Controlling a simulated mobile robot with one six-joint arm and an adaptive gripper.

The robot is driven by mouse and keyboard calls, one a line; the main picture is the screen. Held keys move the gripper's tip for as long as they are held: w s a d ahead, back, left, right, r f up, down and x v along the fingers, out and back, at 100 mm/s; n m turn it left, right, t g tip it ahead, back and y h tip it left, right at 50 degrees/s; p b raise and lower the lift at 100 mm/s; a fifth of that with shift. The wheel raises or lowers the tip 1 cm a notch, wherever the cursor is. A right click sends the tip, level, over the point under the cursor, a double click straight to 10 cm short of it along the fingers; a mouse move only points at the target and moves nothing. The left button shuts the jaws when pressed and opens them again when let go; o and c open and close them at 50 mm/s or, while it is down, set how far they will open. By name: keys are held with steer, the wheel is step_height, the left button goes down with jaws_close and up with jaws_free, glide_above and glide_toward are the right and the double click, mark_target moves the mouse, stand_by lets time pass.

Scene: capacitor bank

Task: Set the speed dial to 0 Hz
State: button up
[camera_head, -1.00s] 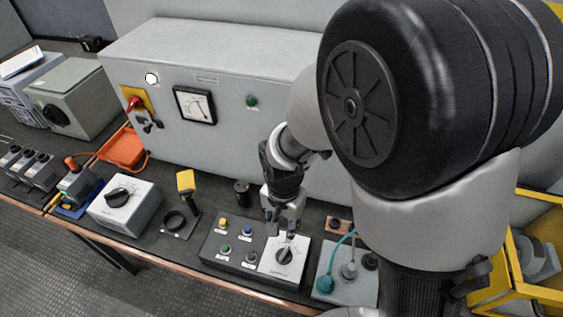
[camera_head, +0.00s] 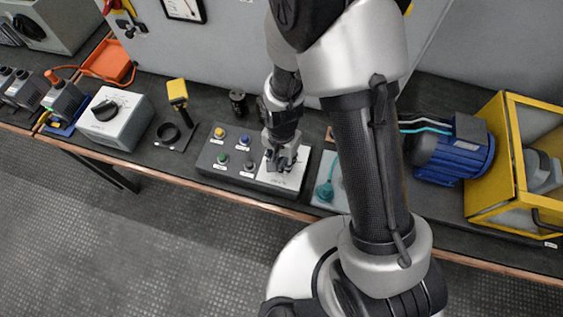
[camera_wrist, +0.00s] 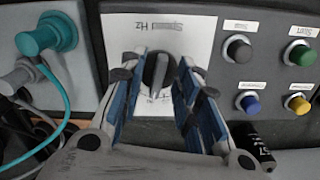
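The speed dial (camera_wrist: 157,72) is a dark knob on a white plate (camera_wrist: 198,42) labelled "Speed Hz", which appears upside down in the wrist view. My gripper (camera_wrist: 161,68) is open around the dial, with one blue-padded finger on each side. Small gaps seem to show between the pads and the knob; contact is not clear. In the head view my gripper (camera_head: 280,160) is over the white plate (camera_head: 291,179) and mostly hides the dial. The fingers cover part of the scale, and the setting is unreadable.
The control box (camera_head: 209,160) carries several coloured buttons beside the plate. A panel with a teal connector (camera_head: 325,190) stands close on the other side. A grey dial box (camera_head: 115,118) and a yellow-topped tool (camera_head: 177,90) are further left. A blue motor (camera_head: 455,150) stands at right.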

steer(key=shift+f, duration=0.45)
jaws_close()
